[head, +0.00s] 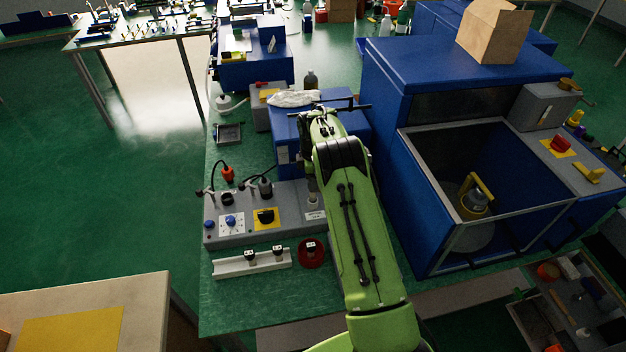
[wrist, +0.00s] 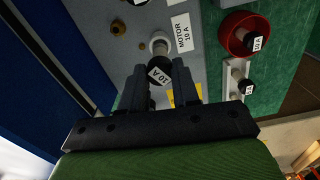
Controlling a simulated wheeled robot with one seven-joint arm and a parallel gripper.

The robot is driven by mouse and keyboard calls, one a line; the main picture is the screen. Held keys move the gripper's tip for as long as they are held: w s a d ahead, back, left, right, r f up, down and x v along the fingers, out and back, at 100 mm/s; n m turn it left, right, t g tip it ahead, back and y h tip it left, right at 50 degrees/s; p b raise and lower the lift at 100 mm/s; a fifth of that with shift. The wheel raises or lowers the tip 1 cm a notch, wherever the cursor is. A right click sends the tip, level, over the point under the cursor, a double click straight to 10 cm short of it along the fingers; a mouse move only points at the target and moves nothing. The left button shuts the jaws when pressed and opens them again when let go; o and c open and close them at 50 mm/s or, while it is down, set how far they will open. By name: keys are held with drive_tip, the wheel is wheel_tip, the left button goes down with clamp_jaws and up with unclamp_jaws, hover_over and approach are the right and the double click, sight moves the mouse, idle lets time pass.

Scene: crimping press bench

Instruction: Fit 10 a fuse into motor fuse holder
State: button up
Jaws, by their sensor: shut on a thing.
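The fuse (wrist: 160,74), a black cap labelled "10 A", is between the fingertips of my gripper (wrist: 160,88) in the wrist view. My gripper is shut on it. The motor fuse holder (wrist: 157,40) is a pale round socket on the grey panel, next to a "MOTOR 10 A" label (wrist: 182,33). The fuse is right at the holder's mouth and overlaps it in the picture. I cannot tell how deep it sits.
A red dish (head: 311,264) holds another black-capped fuse. A white rail (head: 230,267) to its left carries two more. The grey control box (head: 240,236) has a dark knob and plugged cables. A blue press enclosure (head: 403,207) stands close to my arm's right.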

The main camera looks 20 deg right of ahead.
drive_tip(key=shift+f+b, duration=1.4)
drive_tip(key=shift+f, duration=0.6)
drive_tip(key=o, duration=1.1)
drive_tip(key=shift+r, duration=0.15)
wheel_tip(320, 180, up, 16)
drive_tip(key=p, duration=0.2)
drive_tip(key=shift+f, duration=0.2)
